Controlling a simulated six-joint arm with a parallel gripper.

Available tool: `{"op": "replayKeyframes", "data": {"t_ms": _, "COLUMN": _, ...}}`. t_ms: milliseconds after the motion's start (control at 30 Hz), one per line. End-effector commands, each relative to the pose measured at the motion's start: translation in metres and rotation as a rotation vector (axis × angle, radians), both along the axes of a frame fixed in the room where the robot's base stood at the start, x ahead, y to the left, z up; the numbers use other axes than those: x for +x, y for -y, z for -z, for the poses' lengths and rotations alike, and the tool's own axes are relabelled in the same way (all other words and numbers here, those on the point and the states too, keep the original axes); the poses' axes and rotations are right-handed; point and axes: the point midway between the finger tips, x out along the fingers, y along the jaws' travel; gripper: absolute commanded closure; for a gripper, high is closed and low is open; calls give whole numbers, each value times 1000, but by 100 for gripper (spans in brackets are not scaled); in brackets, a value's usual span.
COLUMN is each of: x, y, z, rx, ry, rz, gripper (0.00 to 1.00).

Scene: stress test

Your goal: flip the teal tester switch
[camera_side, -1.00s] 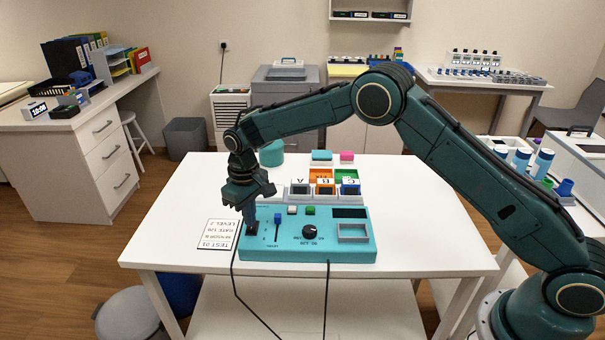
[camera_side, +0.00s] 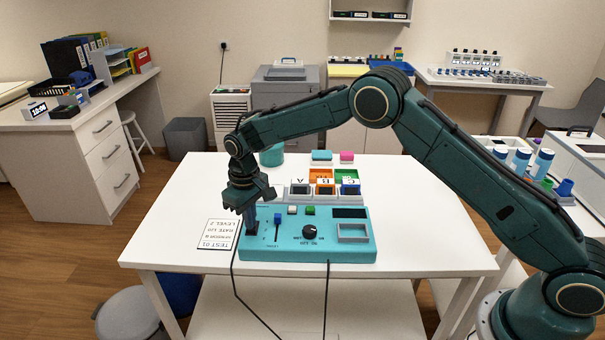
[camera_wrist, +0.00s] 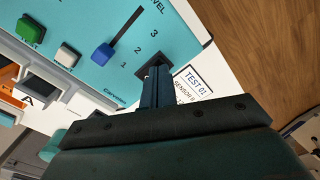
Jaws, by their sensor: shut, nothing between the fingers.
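The teal tester (camera_side: 275,250) lies on the white table and fills the upper left of the wrist view (camera_wrist: 75,22). At its left end is a black switch housing (camera_side: 252,231), also in the wrist view (camera_wrist: 146,72). My gripper (camera_side: 251,222) is over this housing, pointing down, with its fingers shut and nothing between them. In the wrist view, the fingertips (camera_wrist: 156,73) are right at the housing. They hide the switch lever, so I cannot tell its position or whether they touch it.
Right of the switch are a blue slider (camera_side: 277,218), a white button (camera_side: 292,210), a green button (camera_side: 310,210) and a black knob (camera_side: 309,232). A printed card (camera_side: 216,234) lies left of the tester. Labelled bins (camera_side: 323,190) stand behind it. The table's right side is clear.

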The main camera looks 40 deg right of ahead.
Motion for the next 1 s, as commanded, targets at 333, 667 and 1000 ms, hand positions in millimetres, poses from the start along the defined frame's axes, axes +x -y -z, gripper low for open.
{"op": "replayKeyframes", "data": {"t_ms": 333, "x": 0, "y": 0, "z": 4, "rx": 0, "ry": 0, "rz": 0, "gripper": 100}}
{"op": "replayKeyframes", "data": {"t_ms": 667, "x": 0, "y": 0, "z": 7, "rx": 0, "ry": 0, "rz": 0, "gripper": 100}}
{"op": "replayKeyframes", "data": {"t_ms": 1000, "x": 0, "y": 0, "z": 11, "rx": 0, "ry": 0, "rz": 0, "gripper": 100}}
